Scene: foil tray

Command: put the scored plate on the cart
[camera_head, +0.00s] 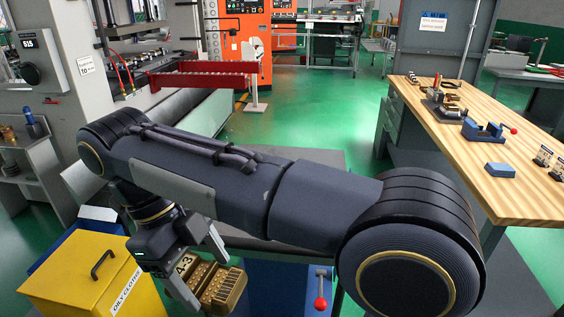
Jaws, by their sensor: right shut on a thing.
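My right gripper (203,268) is at the lower left of the head view, at the end of the arm that crosses the picture. My left gripper is out of view.
A yellow bin labelled oily cloths (92,272) stands left of the gripper. A lever with a red knob (320,303) rises right of the plate. A wooden workbench (500,190) with tools and a blue block (500,170) is at the right. Green floor (300,115) is clear behind.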

